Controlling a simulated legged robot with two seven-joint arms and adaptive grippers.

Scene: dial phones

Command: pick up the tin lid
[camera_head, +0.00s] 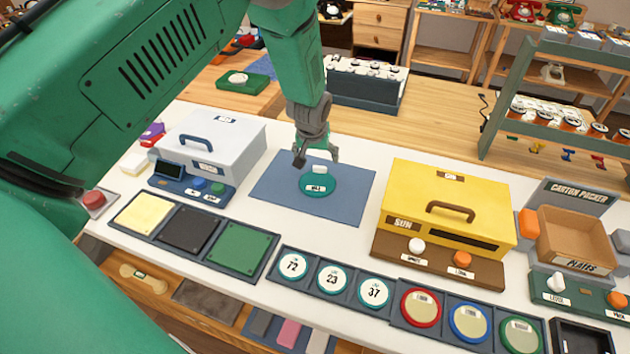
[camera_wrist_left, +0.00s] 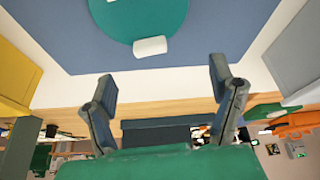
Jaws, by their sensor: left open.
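A round teal lid (camera_head: 317,184) with a white block-like knob and a small label lies on the blue mat (camera_head: 347,199) in the middle of the white counter; I take it as the tin lid. In the left wrist view the lid (camera_wrist_left: 140,18) shows at the top, cut by the frame edge, with its white knob towards the fingers. My left gripper (camera_head: 317,156) is just above and behind the lid in the head view. Its two fingers (camera_wrist_left: 163,80) are spread apart with nothing between them. My right gripper is not in view.
A grey box (camera_head: 213,147) stands left of the mat and a yellow box (camera_head: 440,190) stands right of it. Coloured pads and round labelled discs (camera_head: 332,279) line the counter's front. A carton packer (camera_head: 575,235) is at the right. The mat around the lid is bare.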

